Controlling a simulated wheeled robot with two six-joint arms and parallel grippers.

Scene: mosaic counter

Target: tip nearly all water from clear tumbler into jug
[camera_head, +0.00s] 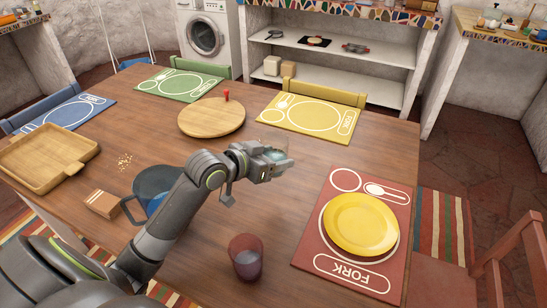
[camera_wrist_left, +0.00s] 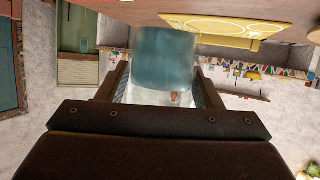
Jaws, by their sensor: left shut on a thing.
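My left gripper (camera_head: 277,163) is shut on the clear tumbler (camera_head: 272,147), above the middle of the table. In the left wrist view, the tumbler (camera_wrist_left: 164,60) sits between the two fingers and holds blue-tinted water. It looks roughly upright. A blue jug (camera_head: 150,181) with a handle stands on the table to the left of the gripper. My left arm hides part of the jug, and its contents cannot be made out. The tumbler is well apart from the jug. My right gripper is not in view.
A purple tumbler (camera_head: 245,262) stands near the front edge. A yellow plate (camera_head: 361,222) lies on the red placemat (camera_head: 316,250). A round board (camera_head: 212,118), wooden tray (camera_head: 84,161) and small box (camera_head: 102,203) are also on the table. Bare wood lies between gripper and red placemat.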

